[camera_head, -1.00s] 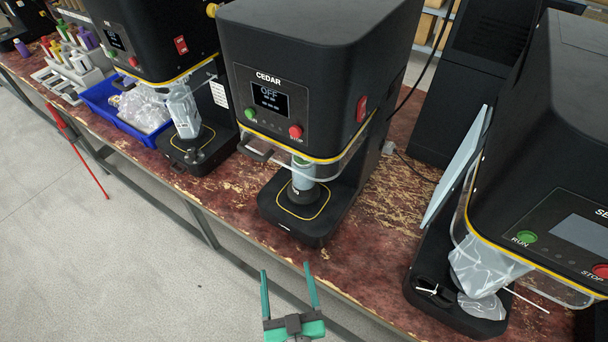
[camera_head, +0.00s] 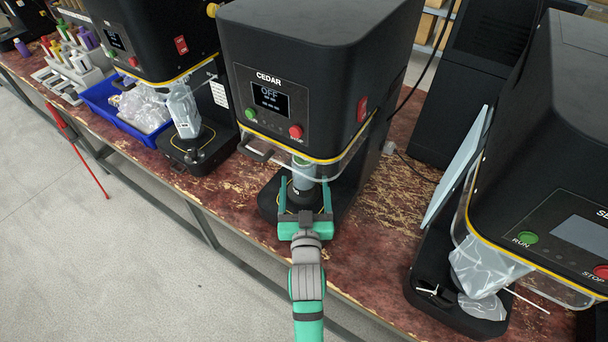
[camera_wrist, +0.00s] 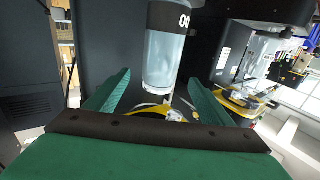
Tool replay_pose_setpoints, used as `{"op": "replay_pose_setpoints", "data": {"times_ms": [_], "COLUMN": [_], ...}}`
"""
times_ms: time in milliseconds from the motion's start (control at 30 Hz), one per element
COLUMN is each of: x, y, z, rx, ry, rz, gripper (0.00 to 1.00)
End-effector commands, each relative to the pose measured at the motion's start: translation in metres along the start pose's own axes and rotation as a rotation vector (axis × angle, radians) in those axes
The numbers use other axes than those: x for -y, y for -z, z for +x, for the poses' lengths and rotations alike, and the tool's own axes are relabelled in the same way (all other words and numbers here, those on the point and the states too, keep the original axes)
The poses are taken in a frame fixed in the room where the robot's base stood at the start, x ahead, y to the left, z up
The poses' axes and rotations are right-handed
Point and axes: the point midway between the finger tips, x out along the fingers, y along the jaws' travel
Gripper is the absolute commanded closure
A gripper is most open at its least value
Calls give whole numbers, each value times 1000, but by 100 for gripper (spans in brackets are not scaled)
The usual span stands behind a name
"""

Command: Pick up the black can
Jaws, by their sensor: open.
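The black can (camera_head: 304,198) stands on the base under the CEDAR machine's head. A pale grey cylinder (camera_head: 303,171) is directly above it; I cannot tell whether it is part of the can or of the machine. The wrist view, which looks upside down, shows a black band with white marks (camera_wrist: 172,16) beside the pale cylinder. My gripper (camera_head: 304,187) is open at the front of the machine, a green finger on each side of the can in the picture. The can's lower part is partly hidden by my gripper, and I cannot tell whether they touch.
A clear guard (camera_head: 340,160) and the CEDAR machine's black head (camera_head: 330,75) hang close above. A machine with bagged parts (camera_head: 485,265) stands at the right, another (camera_head: 155,45) at the left. A blue bin (camera_head: 100,100) stands farther left. Worn bench top (camera_head: 385,215) is bare right of CEDAR.

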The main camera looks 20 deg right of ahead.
Motion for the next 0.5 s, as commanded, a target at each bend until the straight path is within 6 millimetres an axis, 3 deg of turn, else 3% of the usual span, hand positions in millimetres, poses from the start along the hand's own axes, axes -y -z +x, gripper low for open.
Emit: {"op": "replay_pose_setpoints", "data": {"times_ms": [100, 367, 500], "x": [0, 0, 0], "y": [0, -1, -4], "z": [14, 29, 48], "rx": [-1, 0, -1], "ry": [0, 0, 0], "rz": [0, 0, 0], "gripper": [25, 25, 25]}}
